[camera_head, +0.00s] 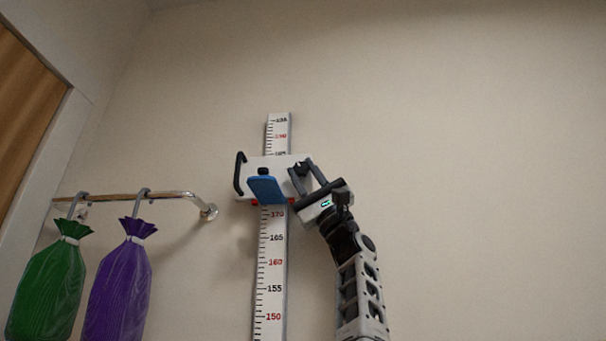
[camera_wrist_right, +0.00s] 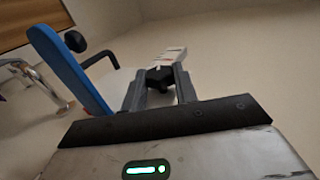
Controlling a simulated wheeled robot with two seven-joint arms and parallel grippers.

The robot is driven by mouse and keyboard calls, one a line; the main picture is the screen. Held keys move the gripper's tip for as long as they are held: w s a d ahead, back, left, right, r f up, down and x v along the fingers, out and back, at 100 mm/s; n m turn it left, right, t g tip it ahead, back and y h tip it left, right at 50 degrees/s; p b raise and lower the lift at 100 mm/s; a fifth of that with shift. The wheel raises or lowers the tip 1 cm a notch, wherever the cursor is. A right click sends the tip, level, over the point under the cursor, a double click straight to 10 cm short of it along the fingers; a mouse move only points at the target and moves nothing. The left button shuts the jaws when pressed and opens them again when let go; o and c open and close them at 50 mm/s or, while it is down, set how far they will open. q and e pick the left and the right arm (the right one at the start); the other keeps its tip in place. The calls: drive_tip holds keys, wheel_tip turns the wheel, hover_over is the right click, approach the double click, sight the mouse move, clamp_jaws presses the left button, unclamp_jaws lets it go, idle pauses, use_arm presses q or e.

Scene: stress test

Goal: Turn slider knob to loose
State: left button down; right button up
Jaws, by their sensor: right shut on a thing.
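A white slider block (camera_head: 279,162) sits on a vertical measuring scale (camera_head: 272,245) on the wall, just above the 170 mark. A dark slider knob (camera_wrist_right: 160,78) is on the slider's right side. My right gripper (camera_head: 301,172) reaches up from the lower right and is shut on this knob. In the right wrist view the knob is between the two grey fingers of the gripper (camera_wrist_right: 160,88). The fingers partly hide the knob in the head view. How far the knob is turned cannot be told. My left gripper is not in view.
A blue plate (camera_head: 266,190) sticks out from the slider's front, and a black handle (camera_head: 239,174) is on its left. A metal rail (camera_head: 175,195) at left carries a green bag (camera_head: 47,290) and a purple bag (camera_head: 118,290). The wall at right is bare.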

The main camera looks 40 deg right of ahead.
drive_tip(key=shift+s+d+r+g+h, duration=0.15)
drive_tip(key=shift+g+h, duration=0.45)
drive_tip(key=shift+g, duration=0.5)
drive_tip(key=o, duration=0.7)
